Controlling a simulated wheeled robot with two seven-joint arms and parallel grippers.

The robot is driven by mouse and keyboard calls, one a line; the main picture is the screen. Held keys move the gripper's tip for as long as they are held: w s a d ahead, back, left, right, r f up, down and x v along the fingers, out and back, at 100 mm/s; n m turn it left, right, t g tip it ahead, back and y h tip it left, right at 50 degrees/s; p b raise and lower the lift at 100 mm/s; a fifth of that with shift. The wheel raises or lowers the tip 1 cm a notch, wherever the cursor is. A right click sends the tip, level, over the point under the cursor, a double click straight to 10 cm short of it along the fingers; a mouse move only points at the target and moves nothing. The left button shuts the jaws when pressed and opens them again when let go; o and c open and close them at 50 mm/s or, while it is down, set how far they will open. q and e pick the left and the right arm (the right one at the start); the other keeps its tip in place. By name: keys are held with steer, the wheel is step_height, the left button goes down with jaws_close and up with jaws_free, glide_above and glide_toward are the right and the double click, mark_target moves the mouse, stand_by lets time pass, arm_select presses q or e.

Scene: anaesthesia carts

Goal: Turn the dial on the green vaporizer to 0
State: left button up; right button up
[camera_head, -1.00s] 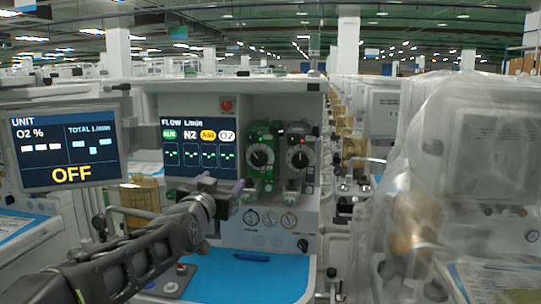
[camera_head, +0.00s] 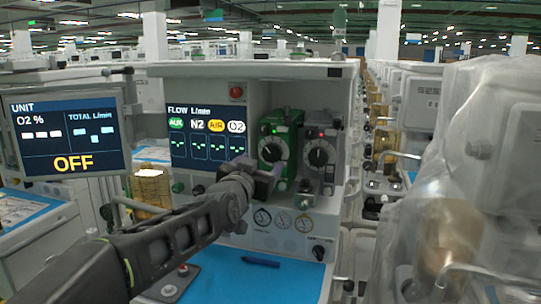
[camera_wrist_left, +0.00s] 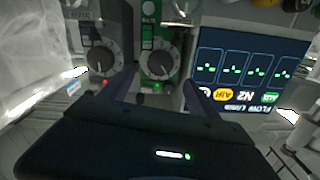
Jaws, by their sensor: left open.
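The green vaporizer (camera_head: 292,123) stands in the cart's bay beside the flow screen. My left gripper (camera_head: 262,166) is open and empty, just below and in front of the dial, covering the vaporizer's lower part. In the left wrist view, which is upside down, the green vaporizer's dial (camera_wrist_left: 157,65) lies between and beyond the two spread fingers of the left gripper (camera_wrist_left: 160,88). I see no clear contact. My right gripper is not in view.
A grey vaporizer (camera_head: 325,133) with a similar dial stands close on the right. The flow screen (camera_head: 207,134) is on the left. Gauges (camera_head: 283,220) sit below. A blue mat (camera_head: 235,275) with a pen covers the worktop. A plastic-draped machine (camera_head: 450,180) stands at right.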

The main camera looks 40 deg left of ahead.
mark_target(271, 153)
arm_select(q)
steer(key=p+x, duration=0.2)
steer(key=x, duration=0.5)
steer(key=shift+w+a, duration=0.15)
steer(key=shift+w, duration=0.25)
steer(key=shift+c, duration=0.2)
steer(key=c, duration=1.3)
